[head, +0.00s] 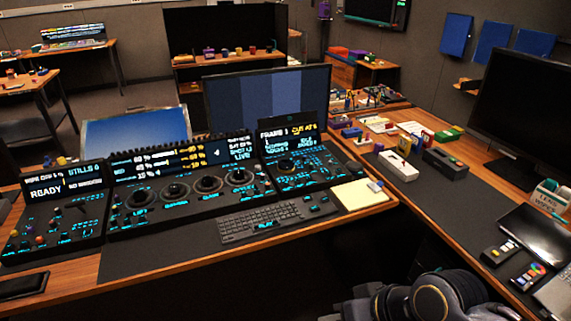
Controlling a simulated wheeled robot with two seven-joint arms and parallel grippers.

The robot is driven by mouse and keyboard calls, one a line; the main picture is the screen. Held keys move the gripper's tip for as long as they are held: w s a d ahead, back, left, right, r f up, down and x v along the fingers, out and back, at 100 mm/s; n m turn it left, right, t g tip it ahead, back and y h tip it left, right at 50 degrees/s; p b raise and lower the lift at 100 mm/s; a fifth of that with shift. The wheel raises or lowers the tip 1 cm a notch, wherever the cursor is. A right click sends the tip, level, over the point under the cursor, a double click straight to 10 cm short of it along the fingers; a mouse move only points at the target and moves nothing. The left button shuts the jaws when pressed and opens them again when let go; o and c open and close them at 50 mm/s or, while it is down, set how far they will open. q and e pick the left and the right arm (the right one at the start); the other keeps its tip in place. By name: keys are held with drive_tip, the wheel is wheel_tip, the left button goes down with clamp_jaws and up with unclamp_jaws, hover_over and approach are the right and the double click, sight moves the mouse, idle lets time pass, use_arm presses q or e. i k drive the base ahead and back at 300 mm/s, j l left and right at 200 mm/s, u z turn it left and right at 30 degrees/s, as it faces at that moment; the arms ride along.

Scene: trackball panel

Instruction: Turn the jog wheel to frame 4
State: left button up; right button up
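The right console panel (296,157) stands at the right end of the desk consoles. Its screen (288,134) appears to read "FRAME 1", with a yellow cue text beside it that is too small to read surely. A dark round control (284,164) sits below that screen and looks like the jog wheel, though its markings are too small to read. Neither gripper's fingers show. A dark rounded part of my arm shows at the bottom right, well apart from the panel.
The middle console (185,185) has several dark round controls. A keyboard (262,222) lies in front, with a yellow notepad (360,194) to its right. A monitor (268,98) stands behind. A white box (398,166) and a black device (444,163) sit on the right desk.

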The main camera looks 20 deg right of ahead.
sight(284, 166)
drive_tip(key=i+l+u, duration=0.2)
drive_tip(key=l, duration=0.15)
drive_tip(key=i+l+u, duration=0.15)
drive_tip(key=l, duration=0.25)
drive_tip(key=i+l+u, duration=0.2)
drive_tip(key=l, duration=0.15)
drive_tip(key=l+u, duration=0.15)
drive_tip(key=l, duration=0.3)
drive_tip(key=i+l+u, duration=0.2)
drive_tip(key=l, duration=0.2)
drive_tip(key=l+u, duration=0.15)
drive_tip(key=l, duration=0.3)
